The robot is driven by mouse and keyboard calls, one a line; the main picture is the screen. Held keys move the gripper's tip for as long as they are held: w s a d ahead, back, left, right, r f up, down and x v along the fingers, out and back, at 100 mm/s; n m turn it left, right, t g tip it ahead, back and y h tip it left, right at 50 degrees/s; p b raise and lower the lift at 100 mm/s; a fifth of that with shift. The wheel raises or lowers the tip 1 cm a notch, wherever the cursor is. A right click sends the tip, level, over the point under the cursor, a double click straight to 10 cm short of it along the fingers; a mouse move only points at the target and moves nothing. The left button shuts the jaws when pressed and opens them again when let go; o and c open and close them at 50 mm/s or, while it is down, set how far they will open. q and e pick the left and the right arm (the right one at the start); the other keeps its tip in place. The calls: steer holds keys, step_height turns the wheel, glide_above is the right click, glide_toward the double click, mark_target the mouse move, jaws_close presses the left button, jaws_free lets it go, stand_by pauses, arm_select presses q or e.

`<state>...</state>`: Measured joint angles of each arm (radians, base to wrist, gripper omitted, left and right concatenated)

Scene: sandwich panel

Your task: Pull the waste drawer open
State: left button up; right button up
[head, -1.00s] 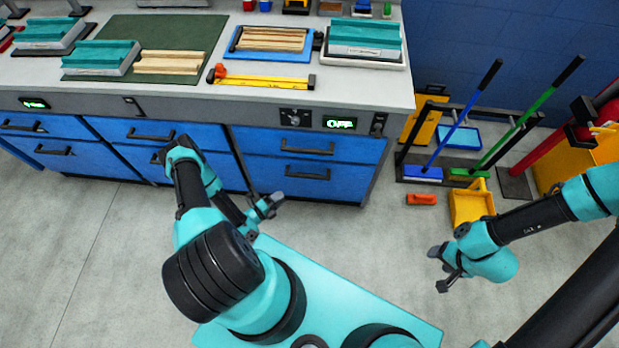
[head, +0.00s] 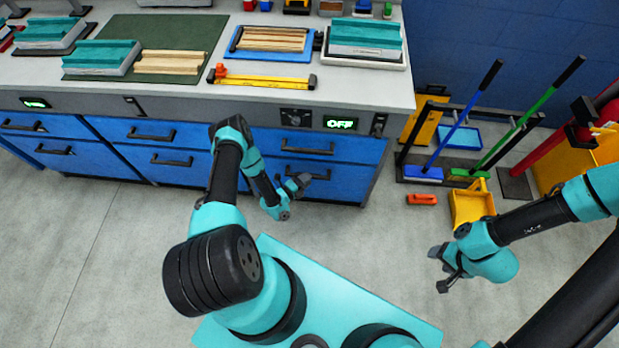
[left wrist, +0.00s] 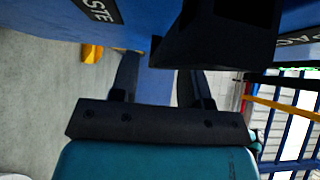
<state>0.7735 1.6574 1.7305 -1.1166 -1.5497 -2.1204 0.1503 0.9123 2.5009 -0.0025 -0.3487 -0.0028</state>
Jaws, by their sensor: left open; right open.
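The waste drawer (head: 345,182) appears to be the lower blue drawer at the right end of the bench, and it is shut. Part of its label, "STE", shows in the left wrist view (left wrist: 104,10). Its black bar handle (head: 320,176) is partly hidden behind my left gripper (head: 297,186). My left gripper is open, its fingers pointing at the drawer front. In the left wrist view a dark handle (left wrist: 215,42) looms just beyond the fingers; I cannot tell whether they touch it. My right gripper (head: 442,269) is open and empty over the floor at the right.
Another shut blue drawer (head: 260,141) lies above it, under a bench (head: 370,92) holding fixtures and panels. An orange block (head: 422,199), a yellow dustpan (head: 471,204) and a broom rack (head: 430,172) stand to the right. The floor before the drawer is clear.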

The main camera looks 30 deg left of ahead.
arm_select(q)
steer(key=shift+x, duration=1)
jaws_close()
